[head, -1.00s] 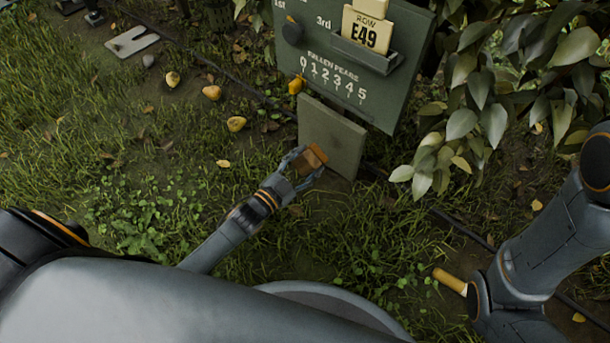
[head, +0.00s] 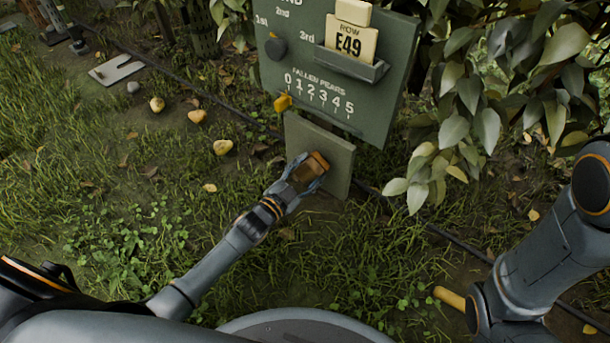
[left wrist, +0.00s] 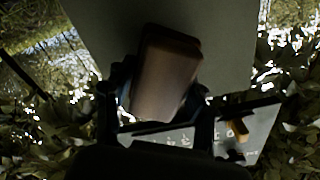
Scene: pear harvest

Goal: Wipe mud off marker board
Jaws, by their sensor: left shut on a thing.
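The green marker board (head: 385,105) stands at the upper middle of the head view, with a row of numbers and an E49 card. A plain grey-green panel (head: 334,142) stands below it and also fills the top of the left wrist view (left wrist: 228,55). I see no clear mud on the visible part of the panel. My left gripper (head: 307,172) is shut on a brown block (head: 314,162), in front of the panel's lower left part. The block (left wrist: 165,75) hides part of the panel; I cannot tell if they touch.
An orange-yellow slider (head: 282,102) and a dark knob (head: 276,48) sit on the board's left side. Several fallen pears (head: 222,147) lie in the grass to the left. Leafy branches (head: 470,100) crowd the right. A tan rod end (head: 449,298) shows beside my right arm.

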